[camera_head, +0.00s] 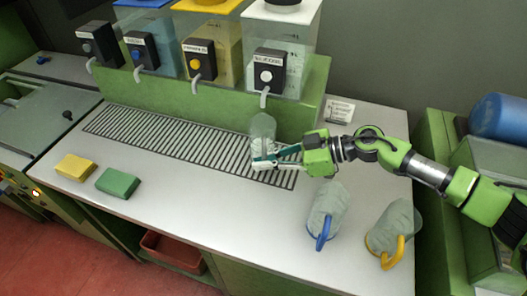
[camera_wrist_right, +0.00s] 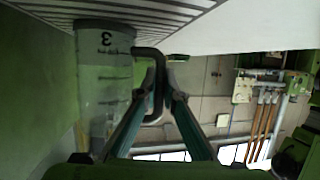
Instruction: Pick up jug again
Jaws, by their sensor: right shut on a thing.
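A clear jug (camera_head: 263,128) stands upright on the slatted grate under the tap of the white-lidded dispenser (camera_head: 278,62). In the right wrist view the jug (camera_wrist_right: 103,75) shows a "3" and level marks, with a dark handle (camera_wrist_right: 157,112) on its right side. My right gripper (camera_head: 272,160) reaches in from the right and is shut on the jug's handle; its fingertips (camera_wrist_right: 163,80) close around the handle. My left gripper is not in view.
A blue-handled jug (camera_head: 328,213) and a yellow-handled jug (camera_head: 393,228) are on the counter at right. A yellow sponge (camera_head: 75,167) and a green sponge (camera_head: 117,183) lie at left. More dispensers line the back. The front middle counter (camera_head: 215,215) is clear.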

